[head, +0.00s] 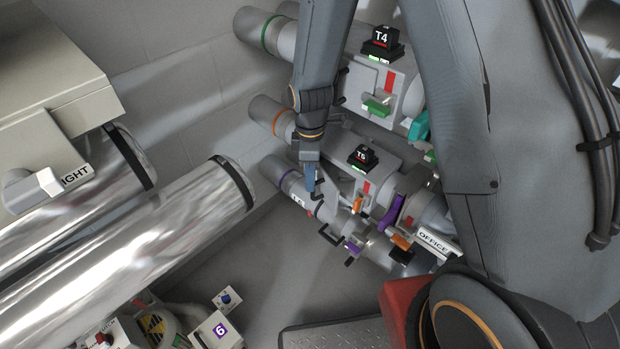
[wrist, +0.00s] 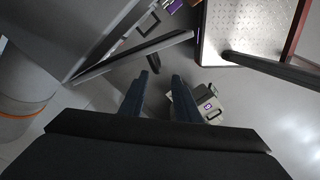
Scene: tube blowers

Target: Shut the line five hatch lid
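The line five unit carries a black T5 sign (head: 363,157) on a grey pipe with an orange band (head: 283,122); the banded pipe also shows in the wrist view (wrist: 22,95). A grey plate (head: 345,180) beside my gripper looks like its hatch lid, standing open, but its outline is partly hidden by my arm. In the wrist view a thin grey panel (wrist: 135,55), seen nearly edge-on, juts out ahead of the fingers and may be this lid. My gripper (head: 312,182) is beside the T5 pipe. In the wrist view its two fingers (wrist: 160,98) are apart with nothing between them.
The T4 unit (head: 381,45) with a green handle (head: 377,107) stands above. A purple-banded pipe (head: 292,180) with black handles lies below. Shiny ducts (head: 150,235) fill the left. A box marked 6 (head: 219,332) stands low. Floor (head: 270,275) between is clear.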

